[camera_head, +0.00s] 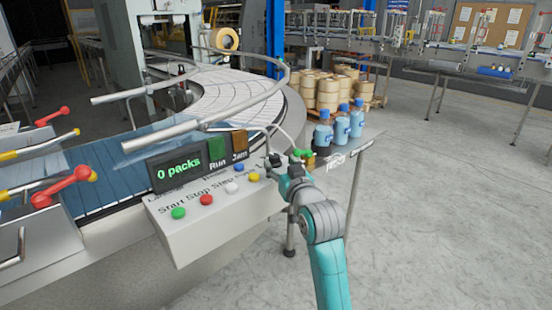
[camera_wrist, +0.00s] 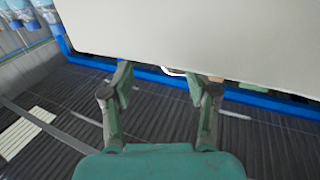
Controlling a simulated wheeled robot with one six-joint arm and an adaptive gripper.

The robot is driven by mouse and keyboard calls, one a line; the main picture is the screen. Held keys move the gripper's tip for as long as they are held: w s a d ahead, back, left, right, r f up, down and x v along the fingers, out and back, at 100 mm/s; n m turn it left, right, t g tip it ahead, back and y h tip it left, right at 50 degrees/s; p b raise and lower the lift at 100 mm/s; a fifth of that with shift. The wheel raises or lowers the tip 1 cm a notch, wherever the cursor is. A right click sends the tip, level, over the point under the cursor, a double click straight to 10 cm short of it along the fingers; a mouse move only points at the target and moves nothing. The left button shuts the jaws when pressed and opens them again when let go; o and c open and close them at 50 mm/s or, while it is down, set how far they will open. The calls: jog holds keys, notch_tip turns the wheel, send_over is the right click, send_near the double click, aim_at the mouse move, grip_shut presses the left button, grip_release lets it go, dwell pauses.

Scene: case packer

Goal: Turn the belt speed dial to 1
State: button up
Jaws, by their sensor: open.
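The sloped control panel (camera_head: 215,225) carries a green Start button (camera_head: 178,213), a red Stop button (camera_head: 206,199), a white Step button (camera_head: 232,188), and blue and yellow buttons farther right. I cannot make out the belt speed dial; the panel's right end is partly covered by my gripper. My gripper (camera_head: 271,161) is at that right end in the head view. In the wrist view my gripper (camera_wrist: 163,80) has its two fingers apart with nothing between them, and a plain pale surface (camera_wrist: 200,40) lies ahead of the fingertips. I cannot tell whether they touch it.
A display (camera_head: 180,170) reads "0 packs", beside a green Run lamp (camera_head: 217,149) and a brown Jam lamp (camera_head: 240,141). Blue bottles (camera_head: 341,128) stand on a small shelf (camera_head: 362,142) right of my gripper. A curved conveyor (camera_head: 235,90) lies behind. Floor at right is clear.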

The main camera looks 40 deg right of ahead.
aim_at(276, 159)
jog(key=shift+x, duration=1.95)
jog(key=shift+c, duration=0.3)
grip_shut()
